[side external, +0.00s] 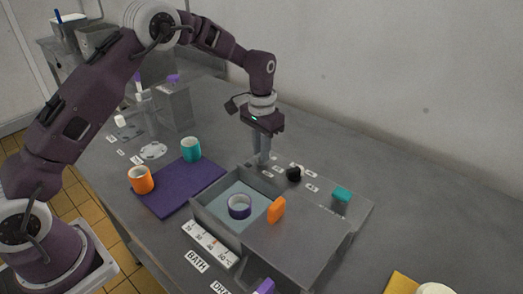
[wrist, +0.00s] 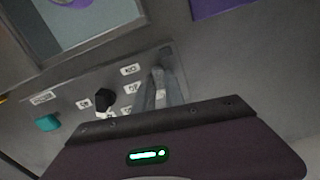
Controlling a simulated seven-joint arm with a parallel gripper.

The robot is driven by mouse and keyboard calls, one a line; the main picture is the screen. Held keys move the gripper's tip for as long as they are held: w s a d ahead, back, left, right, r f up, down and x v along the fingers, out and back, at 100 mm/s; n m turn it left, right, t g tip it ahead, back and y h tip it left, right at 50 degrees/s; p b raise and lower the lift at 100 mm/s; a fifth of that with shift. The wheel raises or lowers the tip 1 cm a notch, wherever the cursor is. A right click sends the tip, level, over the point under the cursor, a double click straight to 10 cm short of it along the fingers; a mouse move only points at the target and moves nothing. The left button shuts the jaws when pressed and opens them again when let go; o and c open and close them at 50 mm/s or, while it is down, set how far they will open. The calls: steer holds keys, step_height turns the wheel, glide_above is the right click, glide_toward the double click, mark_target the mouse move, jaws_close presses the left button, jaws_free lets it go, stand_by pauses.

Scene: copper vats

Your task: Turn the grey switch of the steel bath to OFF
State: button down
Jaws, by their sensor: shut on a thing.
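The steel bath (side external: 229,233) stands on the counter, with a purple ring-shaped vessel (side external: 239,206) in its basin. Its control strip runs along the far side and also shows in the wrist view (wrist: 70,103). My gripper (side external: 263,160) points down at the left end of this strip, fingers close together. In the wrist view the fingers are shut on the grey switch (wrist: 160,97), which is mostly hidden between them. Small white labels lie around it, too small to read surely. A black knob (side external: 293,174) and a teal switch (side external: 341,195) stand further right along the strip.
An orange handle (side external: 276,210) stands upright beside the basin. A scale plate (side external: 210,243) lies in front. The counter behind the bath is clear.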

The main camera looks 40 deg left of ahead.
steer(key=shift+n, duration=0.5)
stand_by(0.3)
steer(key=c, duration=1.4)
jaws_free()
step_height(320, 180, up, 7)
steer(key=shift+r, duration=0.1)
steer(key=shift+r, duration=0.1)
